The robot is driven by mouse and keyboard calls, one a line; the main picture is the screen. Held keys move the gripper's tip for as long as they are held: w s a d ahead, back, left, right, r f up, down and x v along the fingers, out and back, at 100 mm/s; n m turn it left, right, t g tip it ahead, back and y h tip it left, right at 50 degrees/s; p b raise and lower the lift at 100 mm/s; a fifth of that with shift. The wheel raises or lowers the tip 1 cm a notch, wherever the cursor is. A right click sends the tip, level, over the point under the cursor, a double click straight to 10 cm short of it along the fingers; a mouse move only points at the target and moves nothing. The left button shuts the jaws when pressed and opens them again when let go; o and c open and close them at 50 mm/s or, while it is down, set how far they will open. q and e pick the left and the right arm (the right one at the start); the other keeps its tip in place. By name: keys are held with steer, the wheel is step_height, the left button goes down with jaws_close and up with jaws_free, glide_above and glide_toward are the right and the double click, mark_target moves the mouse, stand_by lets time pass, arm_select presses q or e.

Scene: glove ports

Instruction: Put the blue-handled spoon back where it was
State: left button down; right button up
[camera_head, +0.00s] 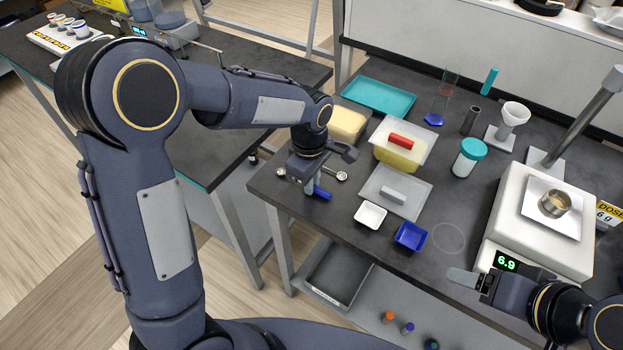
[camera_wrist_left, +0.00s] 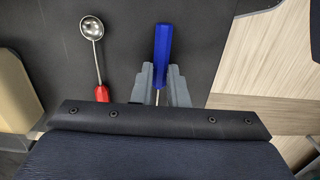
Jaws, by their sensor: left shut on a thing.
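My left gripper (camera_head: 313,188) is over the left front corner of the dark bench. In the left wrist view its fingers (camera_wrist_left: 162,90) are shut on the thin shaft of the blue-handled spoon (camera_wrist_left: 161,45), below the blue handle. The blue handle also shows in the head view (camera_head: 322,193), sticking out from under the gripper towards the front. The spoon's bowl is hidden in the wrist view. I cannot tell whether the spoon touches the bench. My right gripper (camera_head: 468,278) is by the scale's front; its finger gap is not clear.
A red-handled spoon (camera_wrist_left: 91,30) lies beside the held one. A scale (camera_head: 510,230) reads 6.9. The bench edge is close to my left gripper.

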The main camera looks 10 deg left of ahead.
arm_select(q)
steer(key=shift+f, duration=0.15)
steer(key=c, duration=1.4)
jaws_free()
steer(key=shift+c, duration=0.2)
step_height(320, 180, up, 12)
steer(key=s+a+r+m+t+h, duration=0.25)
steer(key=s+a+m, duration=0.55)
steer(key=s, duration=0.4)
steer(key=s+a+f+m+t, duration=0.1)
steer(key=s+f+m+t, duration=0.2)
steer(key=s, duration=0.6)
steer(key=shift+s+a+f+m+h, duration=0.15)
steer(key=shift+a+f+m+h, duration=0.15)
steer(key=shift+f+m+h, duration=0.3)
